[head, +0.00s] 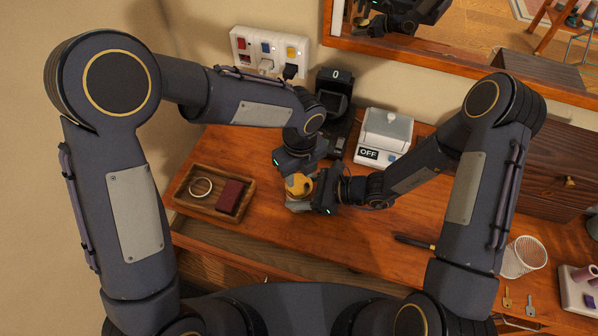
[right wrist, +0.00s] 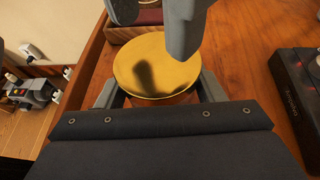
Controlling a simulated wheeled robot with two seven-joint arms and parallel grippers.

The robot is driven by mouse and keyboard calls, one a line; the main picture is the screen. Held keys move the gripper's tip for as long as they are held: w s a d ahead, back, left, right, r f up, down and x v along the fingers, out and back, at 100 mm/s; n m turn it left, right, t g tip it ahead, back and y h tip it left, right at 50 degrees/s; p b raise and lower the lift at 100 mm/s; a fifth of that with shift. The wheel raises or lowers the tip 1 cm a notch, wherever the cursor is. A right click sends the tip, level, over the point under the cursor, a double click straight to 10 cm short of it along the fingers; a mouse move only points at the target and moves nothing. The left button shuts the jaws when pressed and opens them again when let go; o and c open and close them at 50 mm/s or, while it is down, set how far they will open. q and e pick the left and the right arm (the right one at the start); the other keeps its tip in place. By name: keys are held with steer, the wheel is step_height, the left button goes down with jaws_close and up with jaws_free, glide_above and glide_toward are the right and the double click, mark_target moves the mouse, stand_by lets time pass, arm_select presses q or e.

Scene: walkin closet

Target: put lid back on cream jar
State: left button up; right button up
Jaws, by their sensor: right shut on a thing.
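The gold round lid (right wrist: 157,65) lies over the top of the cream jar (right wrist: 165,99), and I cannot tell whether it is fully seated. In the head view the lid (head: 299,184) shows as a yellow disc above the wooden desktop. My right gripper (right wrist: 160,94) is shut on the jar, with one grey finger on each side below the lid. It reaches in from the right in the head view (head: 303,203). My left gripper (head: 292,170) is just above and behind the lid. Its two fingers show apart in the right wrist view (right wrist: 155,22), with nothing seen between them.
A wooden tray (head: 180,197) with a ring (head: 200,187) and a dark red box (head: 230,196) is at left.

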arm_select(q)
steer(key=c, duration=0.4)
steer(key=shift+r, duration=2.05)
